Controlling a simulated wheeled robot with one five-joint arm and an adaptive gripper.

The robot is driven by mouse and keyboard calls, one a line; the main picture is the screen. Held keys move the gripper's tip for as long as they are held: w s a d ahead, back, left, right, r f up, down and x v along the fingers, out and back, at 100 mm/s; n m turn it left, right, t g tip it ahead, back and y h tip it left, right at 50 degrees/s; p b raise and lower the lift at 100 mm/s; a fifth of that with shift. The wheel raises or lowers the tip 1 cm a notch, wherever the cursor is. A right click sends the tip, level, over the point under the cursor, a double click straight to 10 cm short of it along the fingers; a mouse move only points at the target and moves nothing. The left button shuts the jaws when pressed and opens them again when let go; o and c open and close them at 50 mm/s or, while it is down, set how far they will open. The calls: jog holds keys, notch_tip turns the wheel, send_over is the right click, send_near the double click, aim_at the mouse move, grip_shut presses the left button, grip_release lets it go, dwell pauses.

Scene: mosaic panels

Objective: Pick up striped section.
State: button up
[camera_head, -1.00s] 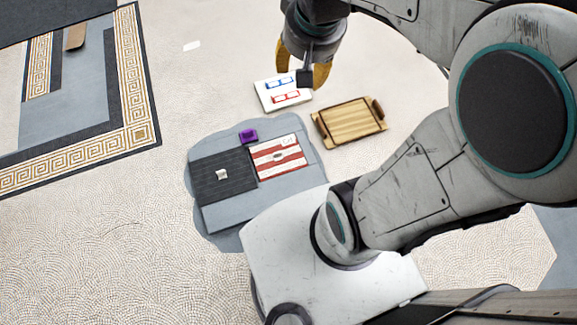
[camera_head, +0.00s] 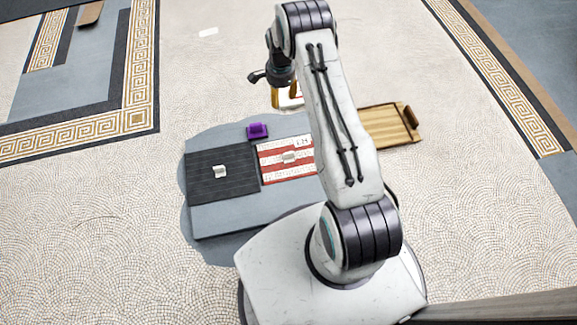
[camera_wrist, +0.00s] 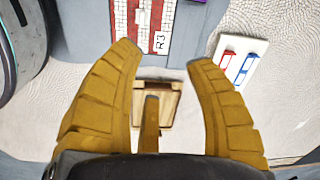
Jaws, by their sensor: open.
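The striped section (camera_head: 275,167) is a red and white striped panel with a small pale knob on top. It lies flat on a grey slab (camera_head: 255,215), beside a dark section (camera_head: 238,178); my arm hides its right part in the head view. In the wrist view the striped section (camera_wrist: 166,18) shows at the top, with lettering near its end. My gripper (camera_wrist: 163,56) is open, with yellow fingers spread and nothing held. In the head view my gripper (camera_head: 284,98) is partly hidden and hangs beyond the slab, apart from the striped section.
A wooden tray (camera_head: 395,125) lies right of the slab, partly behind my arm. A white panel with red and blue marks (camera_wrist: 242,66) lies at right in the wrist view. A purple block (camera_head: 257,131) is at the slab's far edge. Floor left is clear.

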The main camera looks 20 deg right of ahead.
aim_at(289, 153)
jog(key=s+f+m+b, duration=0.1)
jog(key=f+b, duration=0.1)
jog(key=f, duration=0.7)
jog(key=s+d+f+m+b, duration=0.1)
jog(key=f+m+b, duration=0.1)
jog(key=f, duration=0.8)
jog(key=s+d+f+m+b, duration=0.1)
jog(key=f+b, duration=0.2)
jog(key=f, duration=0.6)
jog(key=shift+s+f+m+g+b, duration=0.2)
jog(key=shift+f+m+g+b, duration=0.1)
jog(key=shift+f+g+b, duration=0.1)
jog(key=shift+a+f+b, duration=0.15)
jog(key=shift+f+b, duration=0.75)
jog(key=shift+f, duration=0.55)
jog(key=shift+a+f+b, duration=0.15)
jog(key=shift+f+b, duration=0.7)
jog(key=shift+f, duration=0.6)
grip_shut()
jog(key=shift+w, duration=0.1)
